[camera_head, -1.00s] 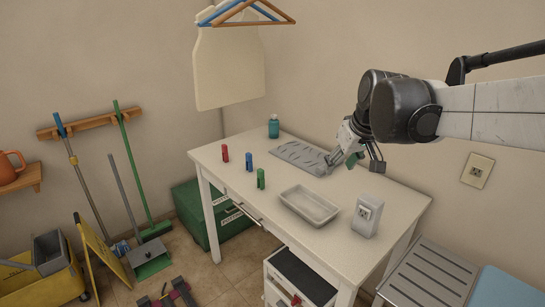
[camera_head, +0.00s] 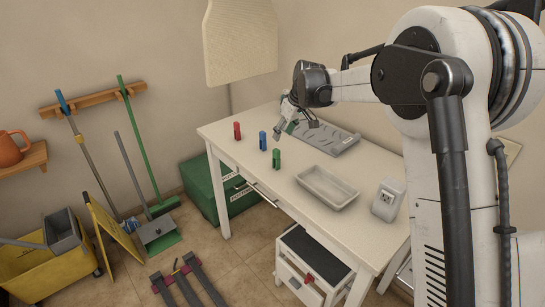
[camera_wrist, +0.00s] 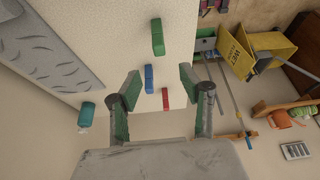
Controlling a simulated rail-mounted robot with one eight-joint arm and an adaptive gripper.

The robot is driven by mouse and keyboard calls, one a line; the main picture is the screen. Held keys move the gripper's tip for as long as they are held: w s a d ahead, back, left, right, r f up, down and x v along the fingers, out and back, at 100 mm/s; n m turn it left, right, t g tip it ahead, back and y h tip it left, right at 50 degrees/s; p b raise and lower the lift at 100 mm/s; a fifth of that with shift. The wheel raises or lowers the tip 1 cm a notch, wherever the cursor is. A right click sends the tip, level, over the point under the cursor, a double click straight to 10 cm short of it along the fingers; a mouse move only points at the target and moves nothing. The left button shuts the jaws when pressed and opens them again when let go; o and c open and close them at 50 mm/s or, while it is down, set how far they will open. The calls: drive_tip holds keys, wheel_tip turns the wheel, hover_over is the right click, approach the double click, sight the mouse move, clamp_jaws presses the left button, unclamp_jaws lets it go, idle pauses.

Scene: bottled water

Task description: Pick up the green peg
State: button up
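The green peg (camera_head: 276,158) stands upright on the white table, near its front edge. It also shows in the wrist view (camera_wrist: 158,37), beyond the fingertips. A blue peg (camera_head: 262,140) and a red peg (camera_head: 237,130) stand in a row with it to the left. In the wrist view the blue peg (camera_wrist: 149,78) and the red peg (camera_wrist: 165,98) appear closer to my gripper. My gripper (camera_head: 296,130) is above the table, behind and right of the pegs. In the wrist view its two green-padded fingers (camera_wrist: 158,88) are spread apart with nothing held between them.
A grey patterned tray (camera_head: 330,137) lies at the back of the table. A shallow white tray (camera_head: 327,187) and a white socket box (camera_head: 388,198) stand to the right. A teal bottle (camera_wrist: 86,114) shows in the wrist view. The table (camera_head: 285,185) is bare around the green peg.

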sight(274, 155)
drive_tip(key=x, duration=1.3)
drive_tip(key=shift+f, duration=0.3)
drive_tip(key=c, duration=0.9)
